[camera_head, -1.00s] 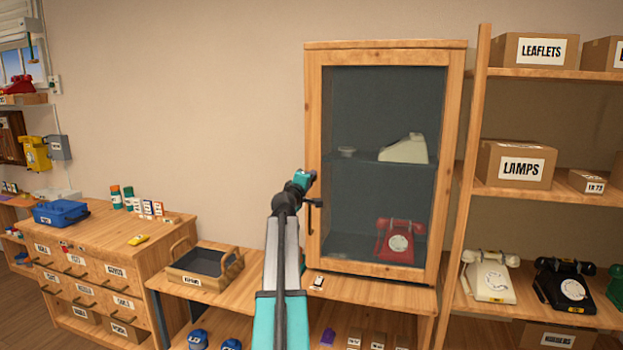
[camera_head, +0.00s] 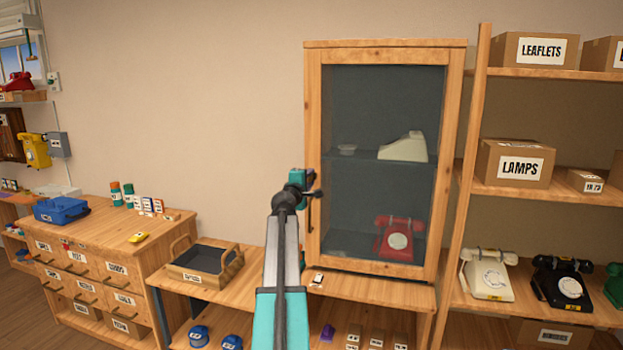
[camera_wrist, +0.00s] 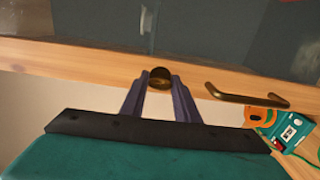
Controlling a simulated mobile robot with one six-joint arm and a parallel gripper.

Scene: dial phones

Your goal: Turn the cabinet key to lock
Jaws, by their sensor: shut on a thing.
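The wooden cabinet (camera_head: 313,130) stands on the bench with its glass door closed. Behind the glass are a red dial phone (camera_head: 399,238) and a cream-coloured object (camera_head: 403,148) on the shelf. My gripper (camera_head: 313,184) is at the left door frame, at about mid height. In the wrist view my gripper (camera_wrist: 160,82) has its two fingers shut on the round brass key head (camera_wrist: 160,74), which sits against the wooden frame. The key's shaft and lock are hidden. A brass door handle (camera_wrist: 248,99) is beside it, apart from the fingers.
A wooden tray (camera_head: 205,279) stands on the bench left of the cabinet. A drawer unit (camera_head: 110,262) is farther left. Open shelving with boxes, including a LAMPS box (camera_head: 515,163), and phones stands close on the right.

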